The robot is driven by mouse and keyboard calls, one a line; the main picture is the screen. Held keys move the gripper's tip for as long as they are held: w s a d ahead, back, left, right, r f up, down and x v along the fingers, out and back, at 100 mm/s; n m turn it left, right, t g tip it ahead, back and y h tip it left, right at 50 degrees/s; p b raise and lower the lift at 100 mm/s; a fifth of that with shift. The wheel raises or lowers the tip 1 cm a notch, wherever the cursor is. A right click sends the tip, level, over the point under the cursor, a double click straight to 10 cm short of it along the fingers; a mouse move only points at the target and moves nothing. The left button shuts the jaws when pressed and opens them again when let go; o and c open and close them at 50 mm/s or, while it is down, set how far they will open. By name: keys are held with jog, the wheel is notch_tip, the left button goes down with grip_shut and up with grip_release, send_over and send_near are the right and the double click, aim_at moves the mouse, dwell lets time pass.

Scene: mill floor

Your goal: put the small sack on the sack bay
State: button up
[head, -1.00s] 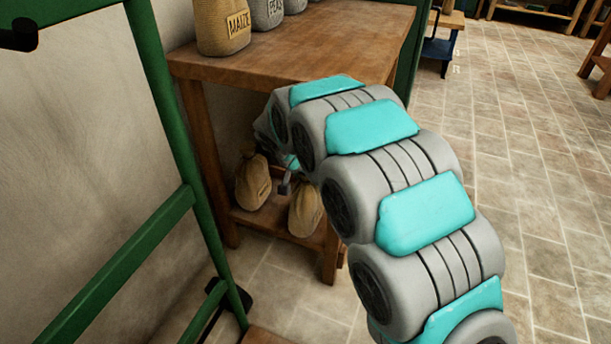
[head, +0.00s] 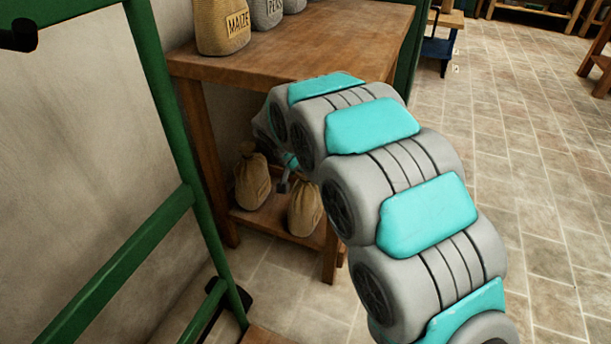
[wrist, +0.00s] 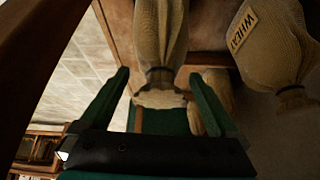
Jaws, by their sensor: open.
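Two tan tied sacks stand on the lower shelf (head: 270,222) of a wooden table: a left sack (head: 252,184) and a right sack (head: 304,212). I cannot tell which is the small sack. My gripper (head: 283,187) reaches in under the tabletop, between and just above them. In the wrist view, a tied sack (wrist: 162,35) has its gathered neck between the open green fingers (wrist: 158,78) of my gripper, with no clear contact. A sack labelled WHEAT (wrist: 268,45) is to the right, outside the fingers. I cannot make out which surface is the sack bay.
The tabletop (head: 330,40) above carries a MAIZE sack (head: 222,26), a PEAS sack (head: 267,12) and part of another. A green metal frame (head: 165,110) stands close on the left. Tiled floor (head: 510,150) is open on the right.

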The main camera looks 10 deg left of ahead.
jog(key=d+v, duration=0.1)
jog(key=v, duration=1)
jog(key=shift+a+r+p, duration=0.2)
jog(key=shift+a+p, duration=0.1)
jog(key=shift+a, duration=0.2)
jog(key=shift+s, duration=0.1)
